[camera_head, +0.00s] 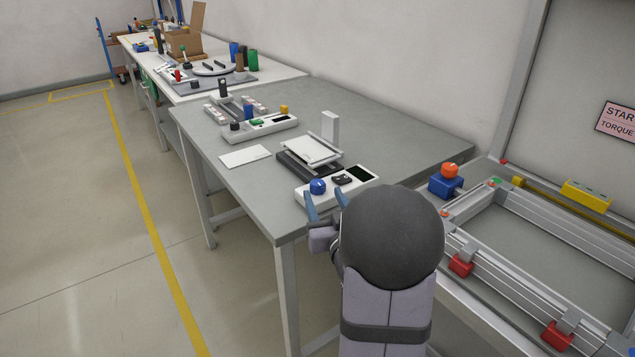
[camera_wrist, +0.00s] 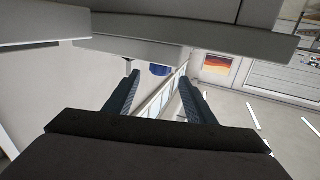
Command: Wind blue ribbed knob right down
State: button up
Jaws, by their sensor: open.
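A blue knob (camera_head: 318,186) stands on the left end of a white control box (camera_head: 349,194) near the front edge of the grey table; its ribs are too small to make out. My gripper (camera_head: 323,193) is open and empty, its two blue fingers pointing up toward the box's near side. In the wrist view, part of the blue knob (camera_wrist: 160,70) shows beyond and between the open fingertips (camera_wrist: 159,78), partly hidden by a pale edge above. I see no clear contact between fingers and knob.
The control box also carries a small black control (camera_head: 342,180) and a dark display (camera_head: 362,174). Behind it stands a scale-like device with a white plate (camera_head: 311,150). A white card (camera_head: 245,157) lies to the left. An aluminium frame (camera_head: 490,235) fills the right bench.

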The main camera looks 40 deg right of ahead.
aim_at(321, 187)
jog(key=shift+p+x, duration=0.4)
jog(key=shift+x, duration=3.1)
jog(key=c, duration=1)
jog(key=shift+c, duration=0.2)
jog(key=shift+d+n+y, duration=0.1)
jog(key=shift+n+y, duration=0.2)
